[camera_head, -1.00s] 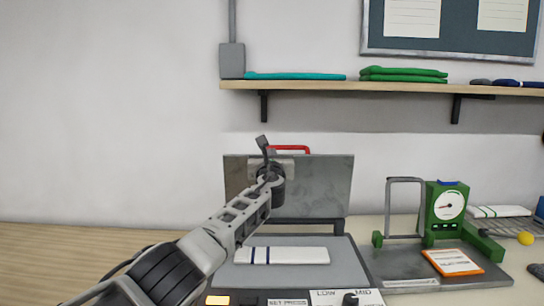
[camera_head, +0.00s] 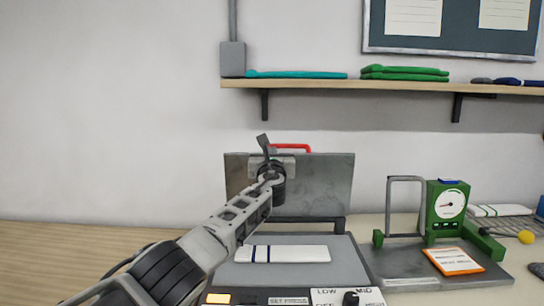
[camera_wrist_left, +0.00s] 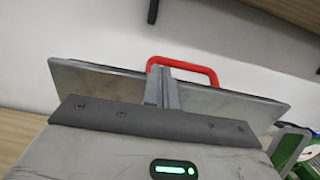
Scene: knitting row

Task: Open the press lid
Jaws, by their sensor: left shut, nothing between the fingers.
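The press lid (camera_head: 320,190) is a grey metal plate that stands raised, roughly upright, at the back of the press base (camera_head: 345,255). Its red handle (camera_head: 292,147) is at the top edge. It also shows in the left wrist view (camera_wrist_left: 188,66). A white folded piece with dark stripes (camera_head: 284,254) lies on the press bed. My left gripper (camera_head: 263,142) is in front of the lid, near the handle; its fingers (camera_wrist_left: 162,88) are shut and empty. The contact between fingers and lid cannot be told. My right gripper is not in view.
A green gauge stand (camera_head: 446,210) with a grey frame is right of the press, with an orange-edged card (camera_head: 453,261) before it. A shelf (camera_head: 400,89) with folded cloths runs above. The table on the left (camera_head: 60,245) is clear.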

